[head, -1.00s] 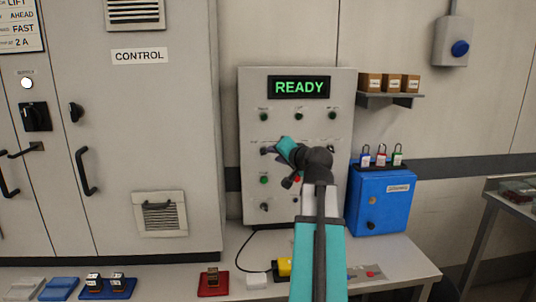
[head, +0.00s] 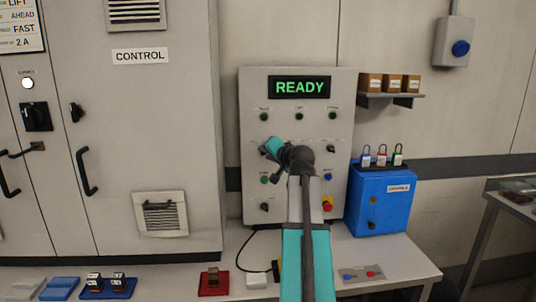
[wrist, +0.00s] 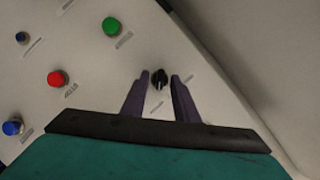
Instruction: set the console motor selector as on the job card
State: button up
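The grey console (head: 345,95) stands on the bench, its display (head: 299,87) reading READY. My gripper (head: 266,150) is at the left side of its panel, at the row below the top green lamps. In the wrist view, a black selector knob (wrist: 159,80) sits between the two fingertips of my gripper (wrist: 160,76). The fingers are apart, with a visible gap on each side of the knob. The label beside it is too small to read. The job card (head: 18,25) is cut off at the top left; LIFT, AHEAD, FAST and 2 A are legible.
The wrist view shows green (wrist: 110,26), red (wrist: 54,79) and blue (wrist: 12,127) buttons. A blue box (head: 383,200) stands right of the console.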

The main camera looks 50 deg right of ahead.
grip_shut()
jog(key=shift+r+n+p, duration=0.2)
jog(key=shift+n+p, duration=0.1)
jog(key=shift+n, duration=0.1)
jog(key=n+g+h+p, duration=0.1)
jog(key=n, duration=0.1)
jog(key=n+g+h+p, duration=0.1)
jog(key=n, duration=0.1)
jog(key=n+g+h+p, duration=0.1)
jog(key=n, duration=0.1)
jog(key=shift+w+a+r+g+p, duration=0.1)
jog(key=shift+w+a+g+p, duration=0.15)
jog(key=shift+a+g+p, duration=0.05)
dwell(0.4)
dwell(0.4)
